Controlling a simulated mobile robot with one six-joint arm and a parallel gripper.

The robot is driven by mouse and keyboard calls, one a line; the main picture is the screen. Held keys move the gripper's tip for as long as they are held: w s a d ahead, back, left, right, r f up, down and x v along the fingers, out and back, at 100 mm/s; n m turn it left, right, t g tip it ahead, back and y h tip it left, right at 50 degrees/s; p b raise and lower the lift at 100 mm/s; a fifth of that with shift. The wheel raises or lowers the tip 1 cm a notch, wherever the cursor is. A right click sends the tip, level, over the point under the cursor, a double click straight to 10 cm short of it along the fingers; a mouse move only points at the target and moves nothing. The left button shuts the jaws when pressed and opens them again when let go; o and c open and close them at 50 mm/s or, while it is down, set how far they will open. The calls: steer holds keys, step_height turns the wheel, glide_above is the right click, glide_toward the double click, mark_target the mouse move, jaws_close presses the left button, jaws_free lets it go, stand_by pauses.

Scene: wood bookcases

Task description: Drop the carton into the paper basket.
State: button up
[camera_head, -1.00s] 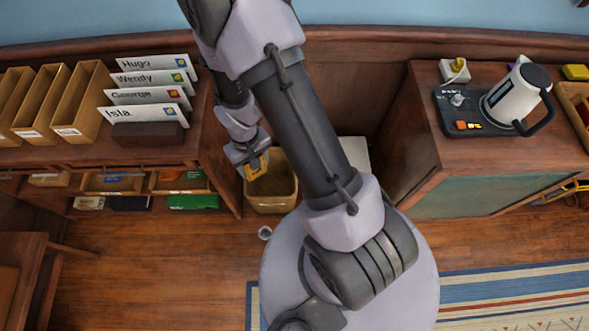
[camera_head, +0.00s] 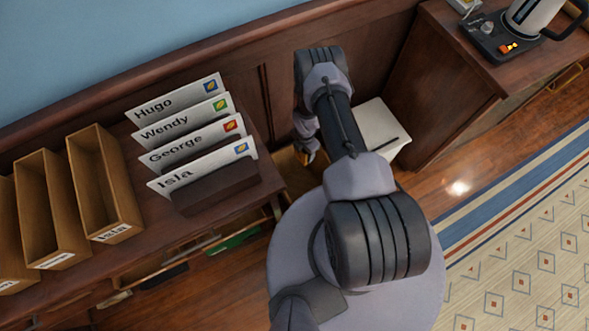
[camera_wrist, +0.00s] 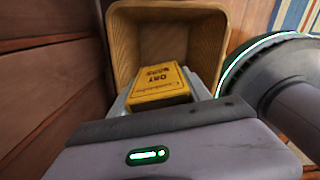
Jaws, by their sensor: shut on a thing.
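The yellow carton (camera_wrist: 160,84) with dark lettering is held in my gripper (camera_wrist: 162,94) in the wrist view. The jaws are shut on it, one pale finger at each side. The tan paper basket (camera_wrist: 222,52) is just beyond the carton, its open mouth facing the camera. The carton overlaps the basket's inside in the picture; how deep it reaches cannot be told. In the head view my gripper (camera_head: 307,151) is small and partly hidden behind my arm. Only a sliver of the basket (camera_head: 288,168) shows beside it.
A cabinet with a letter rack (camera_head: 215,190) and wooden boxes (camera_head: 105,190) stands left of the basket. A white object (camera_head: 382,130) is on the floor to its right. Another cabinet (camera_head: 450,75) carries a kettle (camera_head: 530,18). A patterned rug (camera_head: 530,240) lies at the right.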

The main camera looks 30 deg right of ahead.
steer(key=shift+d+f+n, duration=0.1)
steer(key=shift+f+n, duration=0.4)
steer(key=shift+f, duration=0.45)
step_height(320, 180, down, 6)
steer(key=b, duration=0.4)
steer(key=shift+s+r, duration=0.1)
steer(key=shift+r, duration=0.15)
steer(key=o, duration=1.4)
steer(key=shift+r, duration=0.1)
steer(key=shift+r, duration=0.1)
step_height(320, 180, up, 17)
steer(key=p, duration=0.7)
steer(key=shift+r+p, duration=0.15)
steer(key=shift+p, duration=0.25)
